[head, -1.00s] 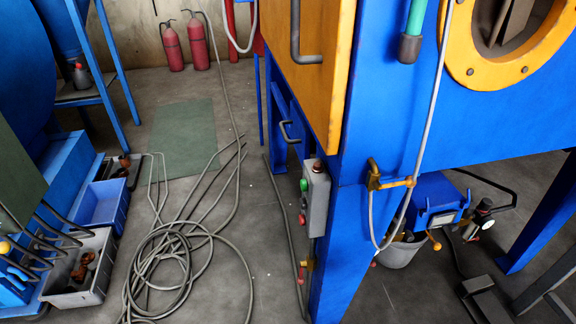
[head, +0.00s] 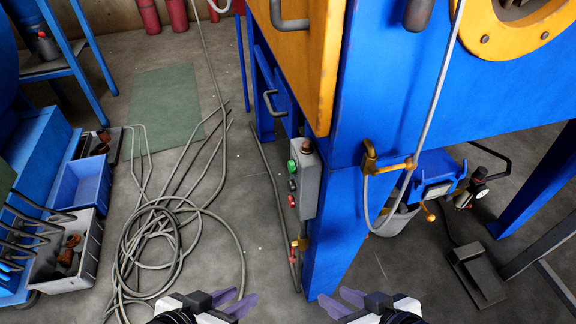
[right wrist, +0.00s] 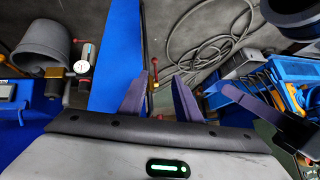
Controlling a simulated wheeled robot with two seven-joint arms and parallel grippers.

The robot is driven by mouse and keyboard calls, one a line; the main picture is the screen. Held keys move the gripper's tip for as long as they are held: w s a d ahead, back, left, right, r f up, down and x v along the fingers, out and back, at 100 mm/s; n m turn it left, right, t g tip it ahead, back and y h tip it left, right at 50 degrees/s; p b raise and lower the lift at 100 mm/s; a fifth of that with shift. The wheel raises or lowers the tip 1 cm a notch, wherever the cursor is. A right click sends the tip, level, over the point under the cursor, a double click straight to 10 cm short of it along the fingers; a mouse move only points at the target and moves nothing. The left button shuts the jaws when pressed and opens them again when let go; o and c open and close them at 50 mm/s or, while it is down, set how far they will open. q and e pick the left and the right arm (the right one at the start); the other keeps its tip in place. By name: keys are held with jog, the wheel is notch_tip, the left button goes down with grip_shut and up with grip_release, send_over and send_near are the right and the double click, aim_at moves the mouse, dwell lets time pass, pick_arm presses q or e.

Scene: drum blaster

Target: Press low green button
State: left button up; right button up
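The green button (head: 292,165) is on the left-facing side of a small grey control box (head: 309,187) fixed to the blue machine leg. A dark button and a red button (head: 292,201) sit below it, and a reddish-brown knob (head: 307,146) is on top. My left gripper (head: 236,298) is at the bottom of the head view, open and empty. My right gripper (head: 337,298) is also at the bottom, right of it, open and empty. Both appear below the box in the picture, apart from it. The right gripper's spread fingers also show in the right wrist view (right wrist: 158,97).
The blue machine leg (head: 330,235) stands just beyond my grippers. A brass valve with a hose (head: 388,167) juts from it. Coiled cables (head: 160,235) lie on the floor at left, near a grey crate (head: 85,262) and a blue crate (head: 86,190). A bucket (right wrist: 47,48) shows in the right wrist view.

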jog(key=shift+w, duration=0.15)
grip_shut()
jog(key=shift+w+r, duration=0.15)
jog(key=shift+r, duration=0.05)
jog(key=shift+s+f, duration=0.15)
jog(key=shift+s, duration=0.05)
dwell(0.9)
